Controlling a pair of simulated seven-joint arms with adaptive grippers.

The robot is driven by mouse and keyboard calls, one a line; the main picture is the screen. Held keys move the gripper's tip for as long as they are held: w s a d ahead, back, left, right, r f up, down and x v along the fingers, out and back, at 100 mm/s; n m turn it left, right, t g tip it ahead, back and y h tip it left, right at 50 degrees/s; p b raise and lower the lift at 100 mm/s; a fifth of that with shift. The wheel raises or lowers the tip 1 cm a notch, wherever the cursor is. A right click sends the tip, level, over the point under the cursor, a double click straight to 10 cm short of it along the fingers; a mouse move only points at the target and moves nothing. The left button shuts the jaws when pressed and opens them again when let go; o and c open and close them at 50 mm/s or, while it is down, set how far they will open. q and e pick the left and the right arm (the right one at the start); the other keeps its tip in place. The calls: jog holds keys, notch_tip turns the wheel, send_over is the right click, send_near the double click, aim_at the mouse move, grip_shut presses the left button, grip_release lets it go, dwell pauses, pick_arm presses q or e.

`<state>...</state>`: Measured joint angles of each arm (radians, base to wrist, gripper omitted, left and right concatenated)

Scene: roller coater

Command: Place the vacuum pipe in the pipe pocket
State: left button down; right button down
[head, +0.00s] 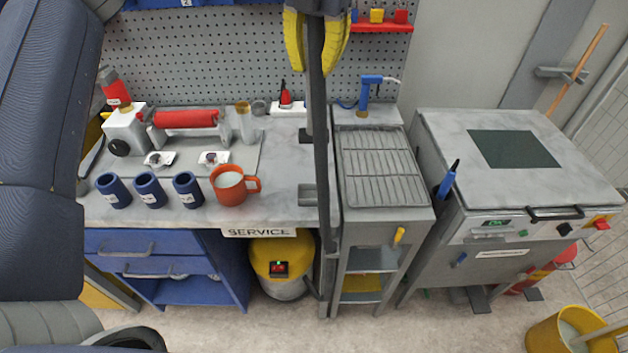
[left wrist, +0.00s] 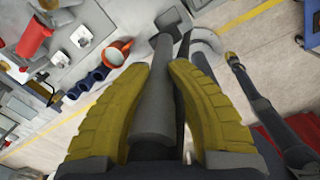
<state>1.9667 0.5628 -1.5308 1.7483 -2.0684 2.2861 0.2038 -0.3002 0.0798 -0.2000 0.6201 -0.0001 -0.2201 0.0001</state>
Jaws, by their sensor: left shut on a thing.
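The vacuum pipe (head: 321,160) is a long dark grey tube, close to upright in the head view. My left gripper (head: 317,62) has yellow fingers on both sides of its upper part and is shut on it. The left wrist view shows the pipe (left wrist: 155,100) between the yellow fingers. A small grey bracket (head: 307,194), which may be the pipe pocket, is at the right end of the bench, beside the pipe in the picture. I cannot tell whether the pipe touches it or is in it.
The service bench (head: 275,210) holds an orange mug (head: 230,186), blue cups (head: 150,190) and a red roller (head: 186,118). A yellow vacuum (head: 280,262) stands below. A rack (head: 432,208) and a grey machine (head: 445,130) stand to the right of the pipe.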

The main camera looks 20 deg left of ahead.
aim_at(318, 133)
pick_arm(q)
notch_tip(318, 133, down, 19)
jog(key=shift+f, duration=0.2)
dwell(0.6)
jog(key=shift+f, duration=0.1)
jog(key=c, duration=1.7)
grip_release()
jog(key=o, duration=0.3)
jog(key=shift+o, duration=0.2)
jog(key=r, duration=1.2)
jog(key=shift+s+d, duration=0.1)
jog(key=shift+d, duration=0.3)
